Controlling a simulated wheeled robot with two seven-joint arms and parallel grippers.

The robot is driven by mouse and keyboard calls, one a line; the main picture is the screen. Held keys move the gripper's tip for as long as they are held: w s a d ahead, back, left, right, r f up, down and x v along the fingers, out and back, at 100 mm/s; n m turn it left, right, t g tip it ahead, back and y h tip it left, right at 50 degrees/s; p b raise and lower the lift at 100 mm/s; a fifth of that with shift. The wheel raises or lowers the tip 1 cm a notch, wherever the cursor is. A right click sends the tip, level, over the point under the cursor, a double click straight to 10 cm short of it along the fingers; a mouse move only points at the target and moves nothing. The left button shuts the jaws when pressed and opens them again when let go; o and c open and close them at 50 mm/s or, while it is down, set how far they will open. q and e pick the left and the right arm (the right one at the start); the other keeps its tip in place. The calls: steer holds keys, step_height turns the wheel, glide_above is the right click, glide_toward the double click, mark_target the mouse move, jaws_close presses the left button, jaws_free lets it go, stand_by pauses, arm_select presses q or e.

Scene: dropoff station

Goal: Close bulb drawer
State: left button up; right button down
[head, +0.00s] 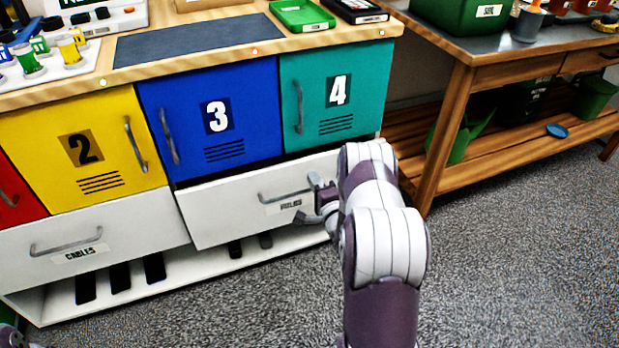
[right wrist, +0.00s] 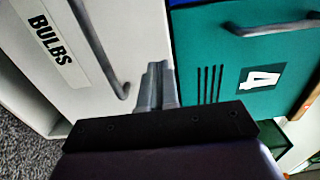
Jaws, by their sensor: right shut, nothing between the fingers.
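The bulb drawer (head: 215,218) is the white drawer below the blue and teal doors. It sticks out a little from the cabinet, with a dark gap along its top edge. Its grey bar handle (head: 278,197) and label show in the head view; in the right wrist view the label reads BULBS (right wrist: 50,40). My right gripper (head: 316,184) is shut and empty at the right part of the drawer front, beside the handle's end. Its fingertips (right wrist: 158,72) point at the white front; whether they touch it I cannot tell.
The white cables drawer (head: 130,223) sits flush at the left. Blue door 3 (head: 250,110) and teal door 4 (head: 365,75) are shut above. A wooden workbench (head: 445,130) stands at the right. The grey carpet (head: 500,270) in front is clear.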

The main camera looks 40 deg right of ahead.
mark_target(306, 166)
steer(key=shift+b+x, duration=0.4)
steer(key=shift+x, duration=0.85)
steer(key=shift+w+d, duration=0.1)
steer(key=shift+w, duration=0.35)
steer(key=shift+w, duration=0.1)
